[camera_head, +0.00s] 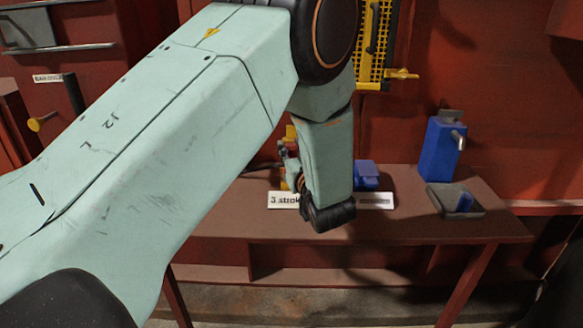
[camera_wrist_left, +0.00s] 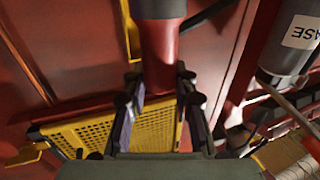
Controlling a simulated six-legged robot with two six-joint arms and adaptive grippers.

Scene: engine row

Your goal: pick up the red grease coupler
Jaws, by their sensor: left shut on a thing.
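The red grease coupler (camera_wrist_left: 160,52), a red cylinder with a dark upper end, stands between the fingers in the left wrist view. My left gripper (camera_wrist_left: 160,80) is shut on it, with one dark finger on each side. In the head view my left arm hides most of the gripper and the coupler cannot be made out clearly there. My right gripper is in neither view.
A brown bench (camera_head: 410,222) carries a white label strip (camera_head: 375,200), a blue block (camera_head: 367,175), a blue dispenser (camera_head: 441,150) and a grey tray (camera_head: 475,208). A yellow perforated panel (camera_head: 378,40) hangs behind. A grey labelled cylinder (camera_wrist_left: 288,50) is close at right in the wrist view.

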